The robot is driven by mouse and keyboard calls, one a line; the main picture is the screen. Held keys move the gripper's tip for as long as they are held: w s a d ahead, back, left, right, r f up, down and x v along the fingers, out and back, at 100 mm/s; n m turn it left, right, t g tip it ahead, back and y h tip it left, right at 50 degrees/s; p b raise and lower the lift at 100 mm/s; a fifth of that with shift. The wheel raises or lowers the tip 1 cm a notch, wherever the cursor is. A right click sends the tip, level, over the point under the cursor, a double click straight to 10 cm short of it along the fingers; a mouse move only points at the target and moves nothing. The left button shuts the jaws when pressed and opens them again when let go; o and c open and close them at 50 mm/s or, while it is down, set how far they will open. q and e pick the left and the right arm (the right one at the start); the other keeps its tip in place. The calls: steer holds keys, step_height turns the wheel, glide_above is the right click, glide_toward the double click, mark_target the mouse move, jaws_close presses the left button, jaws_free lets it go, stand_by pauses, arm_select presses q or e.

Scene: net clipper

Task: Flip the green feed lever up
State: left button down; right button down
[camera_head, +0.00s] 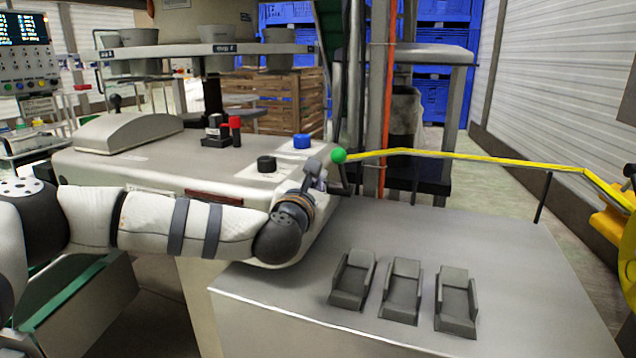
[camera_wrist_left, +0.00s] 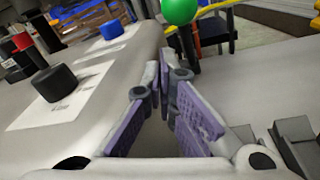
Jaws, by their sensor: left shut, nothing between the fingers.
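The green feed lever's round knob (camera_head: 338,155) is at the far right corner of the white machine housing, just right of my left gripper. A dark stem shows below it. In the left wrist view the green knob (camera_wrist_left: 179,9) is at the top edge, partly cut off, beyond the fingertips. My left gripper (camera_head: 317,170) reaches in from the left, beside the knob. In the left wrist view its purple-padded fingers (camera_wrist_left: 166,75) meet at the tips with nothing between them. Whether the gripper touches the lever's stem I cannot tell. My right gripper is not in view.
A blue button (camera_head: 302,141) and a black knob (camera_head: 266,164) sit on the housing near my gripper. A yellow bar (camera_head: 470,155) runs right from behind the green knob. Three grey holders (camera_head: 402,290) stand on the grey table (camera_head: 540,270).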

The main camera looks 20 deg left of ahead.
arm_select(q)
steer(key=s+r+p, duration=0.2)
steer(key=s+r, duration=0.4)
steer(key=s, duration=0.1)
steer(key=shift+s+d, duration=0.2)
steer(key=shift+d, duration=0.2)
